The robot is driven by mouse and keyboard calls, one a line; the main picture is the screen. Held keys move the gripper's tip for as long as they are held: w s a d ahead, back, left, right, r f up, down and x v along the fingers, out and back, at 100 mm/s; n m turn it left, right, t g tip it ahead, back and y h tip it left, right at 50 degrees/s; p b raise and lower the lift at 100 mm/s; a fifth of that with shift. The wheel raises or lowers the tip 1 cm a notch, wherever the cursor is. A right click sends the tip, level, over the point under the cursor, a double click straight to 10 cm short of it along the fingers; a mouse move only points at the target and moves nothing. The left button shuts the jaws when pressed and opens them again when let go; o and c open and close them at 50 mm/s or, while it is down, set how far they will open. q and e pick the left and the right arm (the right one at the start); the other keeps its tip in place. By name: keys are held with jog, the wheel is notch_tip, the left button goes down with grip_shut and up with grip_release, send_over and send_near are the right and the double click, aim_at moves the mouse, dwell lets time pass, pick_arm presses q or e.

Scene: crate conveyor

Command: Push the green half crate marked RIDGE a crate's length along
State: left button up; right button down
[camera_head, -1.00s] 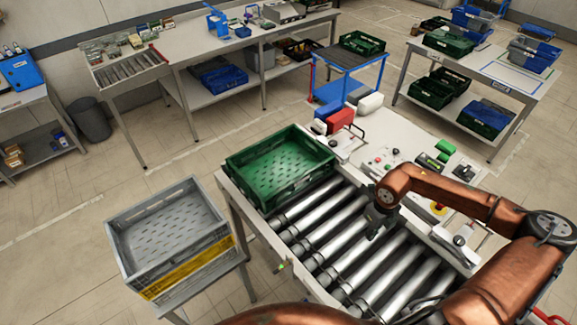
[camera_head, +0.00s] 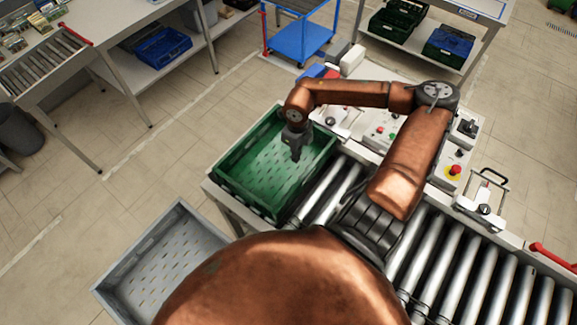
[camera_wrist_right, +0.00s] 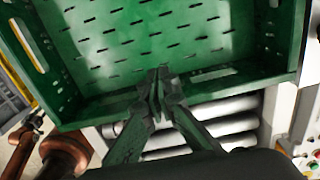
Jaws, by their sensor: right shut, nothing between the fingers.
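The green half crate (camera_head: 240,194) sits at the left end of the roller conveyor and is empty. Its floor and near wall fill much of the right wrist view (camera_wrist_right: 150,38). I cannot read a RIDGE marking on it. My right gripper (camera_head: 296,157) reaches over the crate from the right. In the wrist view its closed fingertips (camera_wrist_right: 159,76) overlap the crate's inside near the conveyor-side wall. They hold nothing, and I cannot tell whether they touch the wall. My left gripper is not in view.
Bare rollers (camera_head: 450,255) run to the lower right. A control panel (camera_head: 385,128) with buttons lies along the conveyor's far side. A grey crate (camera_head: 165,265) stands at the lower left, partly behind my arm. A blue cart (camera_head: 300,40) stands behind.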

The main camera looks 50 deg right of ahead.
aim_at(301, 173)
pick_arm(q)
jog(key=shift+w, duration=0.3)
pick_arm(e)
jog(key=f, duration=0.3)
jog(key=f+p, duration=0.1)
jog(key=f, duration=0.2)
jog(key=f+p, duration=0.1)
jog(key=f, duration=0.2)
jog(key=shift+w+a+f, duration=0.1)
jog(key=shift+w+f, duration=0.2)
jog(key=shift+f, duration=0.1)
jog(key=s+p, duration=0.1)
jog(key=s, duration=0.2)
jog(key=shift+s+d+p, duration=0.15)
jog(key=shift+d+p, duration=0.05)
jog(key=shift+p, duration=0.1)
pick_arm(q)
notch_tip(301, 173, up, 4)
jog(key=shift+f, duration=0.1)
pick_arm(e)
jog(key=shift+s, duration=0.35)
